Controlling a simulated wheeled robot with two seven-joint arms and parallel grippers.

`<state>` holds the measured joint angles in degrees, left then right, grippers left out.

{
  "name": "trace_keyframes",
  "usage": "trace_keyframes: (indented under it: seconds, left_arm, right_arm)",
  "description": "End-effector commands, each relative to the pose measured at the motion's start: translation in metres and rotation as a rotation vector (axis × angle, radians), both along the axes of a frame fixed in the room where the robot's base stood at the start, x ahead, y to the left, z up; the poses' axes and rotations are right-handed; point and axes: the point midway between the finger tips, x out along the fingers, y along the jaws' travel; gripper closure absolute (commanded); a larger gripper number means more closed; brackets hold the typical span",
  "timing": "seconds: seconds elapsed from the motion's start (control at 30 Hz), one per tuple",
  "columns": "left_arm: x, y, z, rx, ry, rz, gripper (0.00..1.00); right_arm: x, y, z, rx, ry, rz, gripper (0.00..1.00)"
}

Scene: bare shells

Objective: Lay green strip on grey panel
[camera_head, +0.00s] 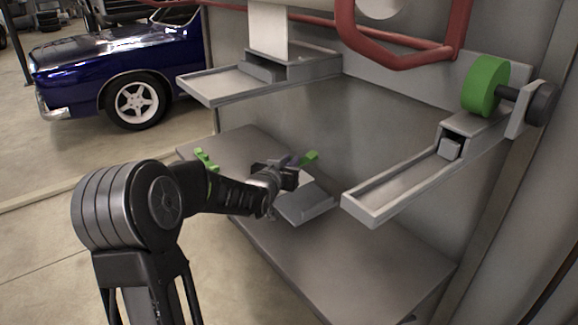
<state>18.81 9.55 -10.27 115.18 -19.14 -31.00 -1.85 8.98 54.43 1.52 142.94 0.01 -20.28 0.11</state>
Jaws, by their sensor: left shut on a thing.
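My left gripper (285,174) is above the grey table, and its jaws are shut on a small green strip (311,156). One end of the strip sticks out past the fingers to the upper right; the rest is hidden by the gripper. The grey panel (309,204) lies on the table just below and to the right of the gripper. Its far part is partly hidden by the gripper. The strip appears to be held above the panel, but the gap is hard to judge. My right gripper is not in view.
Another green piece (206,160) lies at the table's left edge. The grey table (345,262) is clear in front. A grey tray (375,210) with a green roll (484,86) juts out on the right. Another tray (225,90) juts out at upper left. Red tubing (401,60) hangs above.

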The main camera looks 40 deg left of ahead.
Motion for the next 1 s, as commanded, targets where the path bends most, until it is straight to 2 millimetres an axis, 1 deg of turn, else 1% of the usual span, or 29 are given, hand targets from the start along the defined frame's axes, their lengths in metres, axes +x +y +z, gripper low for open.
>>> trace_keyframes:
  seconds: [0.07, 0.33, 0.53, 0.77, 1.0]
  left_arm:
    - [-0.001, 0.003, 0.001, 0.000, 0.001, 0.003, 1.00]
    - [-0.001, 0.002, 0.001, 0.000, 0.001, 0.002, 1.00]
    - [0.000, 0.002, -0.004, 0.000, 0.001, 0.002, 1.00]
    - [0.000, 0.001, -0.022, 0.000, 0.002, 0.001, 1.00]
    - [-0.001, 0.001, -0.047, 0.000, 0.003, 0.002, 1.00]
  right_arm:
    - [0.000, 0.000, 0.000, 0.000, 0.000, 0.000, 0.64]
    - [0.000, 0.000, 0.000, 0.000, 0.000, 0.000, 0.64]
    - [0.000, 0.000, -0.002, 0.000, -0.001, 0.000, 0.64]
    - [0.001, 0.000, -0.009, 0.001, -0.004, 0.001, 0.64]
    - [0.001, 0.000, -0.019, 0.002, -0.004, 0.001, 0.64]
